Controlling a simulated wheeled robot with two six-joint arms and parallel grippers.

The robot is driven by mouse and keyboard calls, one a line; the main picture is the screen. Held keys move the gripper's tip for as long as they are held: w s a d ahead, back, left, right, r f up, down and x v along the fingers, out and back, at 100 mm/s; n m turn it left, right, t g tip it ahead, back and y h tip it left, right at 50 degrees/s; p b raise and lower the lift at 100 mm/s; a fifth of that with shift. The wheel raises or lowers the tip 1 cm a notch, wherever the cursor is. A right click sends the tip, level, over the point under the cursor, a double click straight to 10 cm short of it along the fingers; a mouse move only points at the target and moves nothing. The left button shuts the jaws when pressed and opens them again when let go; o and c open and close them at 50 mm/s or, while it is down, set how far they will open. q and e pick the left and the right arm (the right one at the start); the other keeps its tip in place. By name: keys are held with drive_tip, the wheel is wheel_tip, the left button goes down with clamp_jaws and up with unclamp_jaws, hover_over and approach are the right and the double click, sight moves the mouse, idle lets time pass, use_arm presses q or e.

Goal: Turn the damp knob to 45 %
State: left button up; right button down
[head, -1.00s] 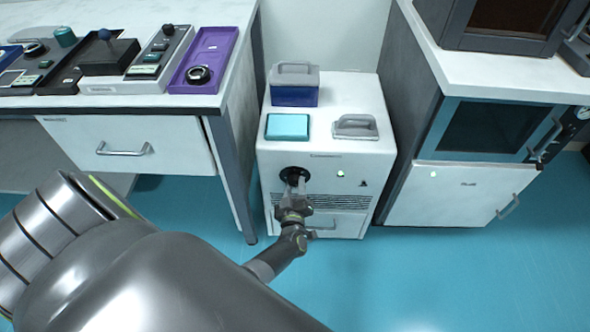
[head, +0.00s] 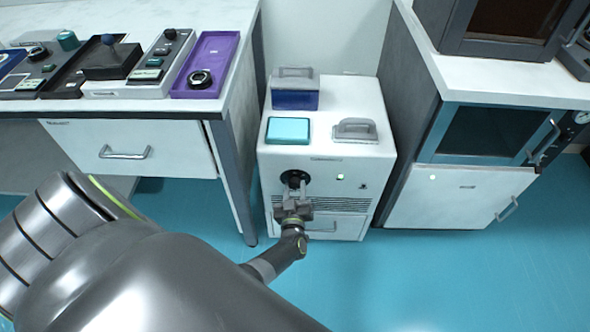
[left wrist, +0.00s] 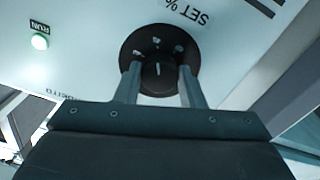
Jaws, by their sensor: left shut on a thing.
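The knob (head: 294,178) is black and round, on the front of a white floor unit (head: 334,202). In the left wrist view the knob (left wrist: 157,72) sits on a dark dial with small pale marks, beside an upside-down "SET %" label (left wrist: 186,12). A pale pointer line shows on its face. The dial's numbers are too small to read. My left gripper (head: 294,188) is at the knob from the front, and in the left wrist view its two fingers (left wrist: 158,80) are closed on either side of the knob. My right gripper is not in view.
A lit green lamp (left wrist: 40,42) marked RUN is on the same panel. A blue box (head: 294,98), a teal block (head: 287,130) and a grey handled lid (head: 354,129) are on the unit's top. A bench (head: 235,95) stands left, a cabinet (head: 463,195) right.

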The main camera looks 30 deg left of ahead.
use_arm(q)
drive_tip(key=o, duration=1)
drive_tip(key=shift+s+d, duration=0.3)
drive_tip(key=shift+s, duration=0.1)
drive_tip(key=p+v, duration=0.2)
drive_tip(key=v, duration=1.4)
drive_tip(key=shift+s, duration=0.25)
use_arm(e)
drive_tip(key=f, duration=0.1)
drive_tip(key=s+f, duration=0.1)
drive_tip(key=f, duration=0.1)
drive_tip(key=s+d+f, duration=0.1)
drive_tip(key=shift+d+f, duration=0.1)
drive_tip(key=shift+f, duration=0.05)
